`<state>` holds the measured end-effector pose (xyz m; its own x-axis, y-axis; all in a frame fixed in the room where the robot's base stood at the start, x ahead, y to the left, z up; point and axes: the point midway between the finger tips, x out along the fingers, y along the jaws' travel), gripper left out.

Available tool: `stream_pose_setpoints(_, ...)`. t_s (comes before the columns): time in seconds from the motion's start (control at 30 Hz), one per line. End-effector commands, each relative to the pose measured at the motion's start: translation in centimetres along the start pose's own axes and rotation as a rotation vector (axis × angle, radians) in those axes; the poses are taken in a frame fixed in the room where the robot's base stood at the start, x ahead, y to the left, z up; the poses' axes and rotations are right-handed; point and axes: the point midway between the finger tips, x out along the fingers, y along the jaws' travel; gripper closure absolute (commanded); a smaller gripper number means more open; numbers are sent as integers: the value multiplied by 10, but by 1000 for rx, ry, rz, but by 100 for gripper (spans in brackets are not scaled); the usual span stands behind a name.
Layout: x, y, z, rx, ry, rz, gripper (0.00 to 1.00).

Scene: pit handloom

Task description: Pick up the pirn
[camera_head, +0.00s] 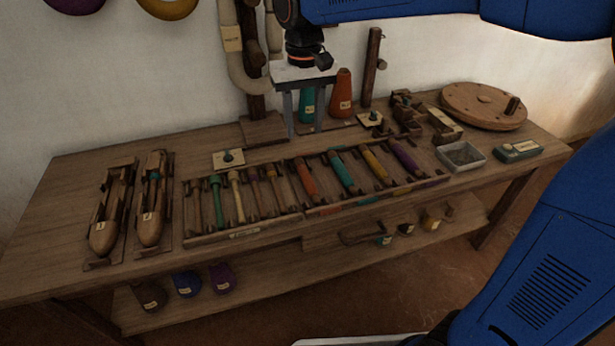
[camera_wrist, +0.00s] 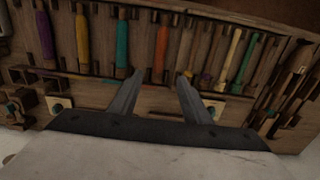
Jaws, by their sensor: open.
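Several pirns lie side by side in a wooden rack (camera_head: 240,234) on the bench. In the head view they include a green one (camera_head: 217,200), a cream one (camera_head: 237,196), a red-orange one (camera_head: 306,178), a teal one (camera_head: 341,171), a yellow one (camera_head: 375,164) and a purple one (camera_head: 405,156). The picture does not single out one pirn. My gripper (camera_head: 305,131) is open and empty behind the rack. In the wrist view the red-orange pirn (camera_wrist: 164,46) shows between the two fingertips (camera_wrist: 160,74), beyond them; no contact shows.
Two shuttles (camera_head: 103,222) (camera_head: 150,213) lie left of the rack. Green and orange cones (camera_head: 341,95) stand behind my gripper, near an upright post (camera_head: 372,65). A grey tray (camera_head: 460,157) and round wooden disc (camera_head: 484,105) are at right. The bench's left end is clear.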

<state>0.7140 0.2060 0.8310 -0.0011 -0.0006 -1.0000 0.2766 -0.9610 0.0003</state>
Motion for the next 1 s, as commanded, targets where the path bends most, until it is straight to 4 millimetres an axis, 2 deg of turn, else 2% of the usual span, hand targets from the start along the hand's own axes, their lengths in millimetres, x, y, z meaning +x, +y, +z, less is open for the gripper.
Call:
stream_pose_setpoints(0.4, 74, 0, 1, 0, -2, 1, 56)
stream_pose_setpoints(0.53, 87, 0, 0, 0, 0, 0, 56)
stream_pose_setpoints(0.77, 100, 1, 2, 0, 0, 0, 56)
stream_pose_setpoints(1.0, 132, 2, 6, 0, -2, 1, 56)
